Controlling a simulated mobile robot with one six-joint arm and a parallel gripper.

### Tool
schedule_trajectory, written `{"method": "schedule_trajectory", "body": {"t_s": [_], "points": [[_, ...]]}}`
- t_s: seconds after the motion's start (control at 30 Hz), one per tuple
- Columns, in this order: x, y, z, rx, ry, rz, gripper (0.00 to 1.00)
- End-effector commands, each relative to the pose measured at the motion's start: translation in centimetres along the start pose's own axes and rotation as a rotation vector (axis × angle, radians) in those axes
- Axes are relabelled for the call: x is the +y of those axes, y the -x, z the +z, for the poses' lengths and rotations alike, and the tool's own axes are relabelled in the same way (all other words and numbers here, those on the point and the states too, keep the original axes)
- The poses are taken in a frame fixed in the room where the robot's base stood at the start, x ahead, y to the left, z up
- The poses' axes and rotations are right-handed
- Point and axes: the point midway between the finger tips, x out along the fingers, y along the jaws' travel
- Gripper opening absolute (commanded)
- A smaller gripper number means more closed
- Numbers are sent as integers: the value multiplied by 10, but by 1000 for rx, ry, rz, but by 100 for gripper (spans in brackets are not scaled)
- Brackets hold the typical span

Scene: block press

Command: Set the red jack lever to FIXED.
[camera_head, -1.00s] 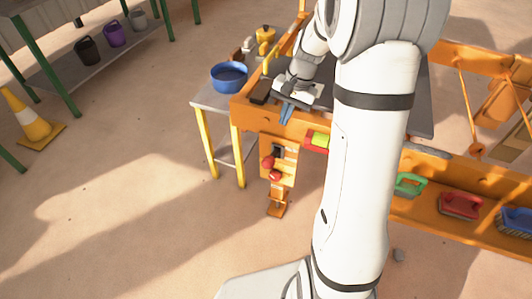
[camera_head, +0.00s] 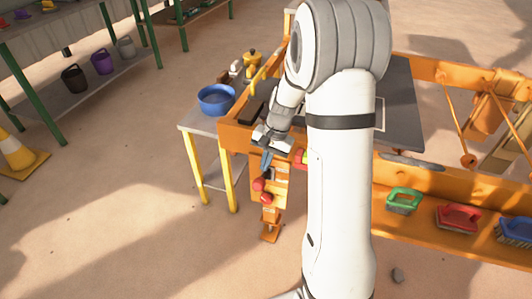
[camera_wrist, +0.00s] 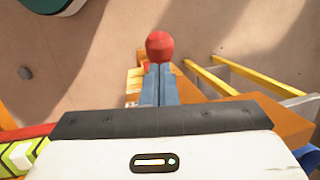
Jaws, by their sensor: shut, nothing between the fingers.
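Two red knobs, an upper one (camera_head: 259,184) and a lower one (camera_head: 267,198), sit on the orange jack post at the front left corner of the press. I cannot tell which one belongs to the jack lever. My gripper (camera_head: 266,165) has blue fingers, shut and empty, pointing down just above the upper knob. In the wrist view a red knob (camera_wrist: 159,46) shows right beyond my fingertips (camera_wrist: 158,70). I cannot tell whether they touch. The FIXED marking is not readable, and my fingers hide part of the jack panel.
The orange press frame (camera_head: 232,137) stands close behind my gripper. A side table with yellow legs (camera_head: 228,185) holds a blue bowl (camera_head: 216,100). Green (camera_head: 404,200), red (camera_head: 459,218) and blue brushes lie on the right ledge. Floor in front of the jack is clear.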

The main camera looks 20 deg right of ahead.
Motion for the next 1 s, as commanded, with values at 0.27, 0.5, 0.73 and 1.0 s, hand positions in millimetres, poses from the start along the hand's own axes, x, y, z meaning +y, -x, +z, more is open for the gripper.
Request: {"method": "schedule_trajectory", "body": {"t_s": [0.27, 0.5, 0.73, 1.0], "points": [[0, -38, 0, 0, 0, 0, 0], [0, -42, 0, 1, 0, 0, 0], [-6, -44, 5, 2, 0, 0, 0], [12, -48, -2, 61, -14, -4, 0]]}}
